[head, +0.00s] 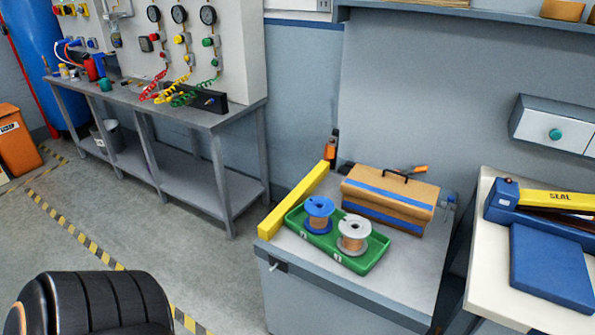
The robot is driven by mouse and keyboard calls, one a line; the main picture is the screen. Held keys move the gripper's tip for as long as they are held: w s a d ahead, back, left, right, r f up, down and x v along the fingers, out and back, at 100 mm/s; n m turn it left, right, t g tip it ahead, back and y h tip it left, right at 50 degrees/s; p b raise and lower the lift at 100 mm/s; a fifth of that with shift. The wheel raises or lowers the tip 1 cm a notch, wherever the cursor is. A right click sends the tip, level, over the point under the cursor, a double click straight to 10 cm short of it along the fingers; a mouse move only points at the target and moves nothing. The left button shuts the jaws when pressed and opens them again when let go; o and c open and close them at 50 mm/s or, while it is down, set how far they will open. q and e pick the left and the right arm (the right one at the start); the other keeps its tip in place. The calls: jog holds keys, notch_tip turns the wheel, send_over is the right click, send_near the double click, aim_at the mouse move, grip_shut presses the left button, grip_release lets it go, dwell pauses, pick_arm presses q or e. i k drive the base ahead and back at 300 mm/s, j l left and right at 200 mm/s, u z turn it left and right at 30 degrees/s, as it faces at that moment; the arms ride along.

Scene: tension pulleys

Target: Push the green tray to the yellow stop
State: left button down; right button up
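The green tray (372,259) lies on the grey top of a cabinet (425,262) at the lower right middle. It holds two spools of copper-coloured wire, a blue one (319,207) at its left and a pale grey one (354,229) at its right. A yellow bar (293,201), apparently the yellow stop, runs along the cabinet top's left edge. The tray's left end is close beside the bar; I cannot tell whether they touch. Neither of my grippers is in view.
A brown toolbox (407,192) with blue bands stands directly behind the tray. A white table (483,285) with a blue pad (550,265) and a yellow-topped sealer (555,199) is at right. A workbench (205,117) stands at left. The cabinet top's front and right parts are bare.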

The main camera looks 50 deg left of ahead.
aim_at(378, 244)
jog(key=j+z, duration=0.15)
jog(key=j, duration=0.4)
jog(key=j+z, duration=0.15)
jog(key=j, duration=0.4)
jog(key=k+j+z, duration=0.1)
jog(key=j, duration=0.4)
jog(key=k+j+z, duration=0.15)
jog(key=j, duration=0.4)
jog(key=k+j+z, duration=0.15)
jog(key=j, duration=0.35)
jog(key=i+j, duration=0.05)
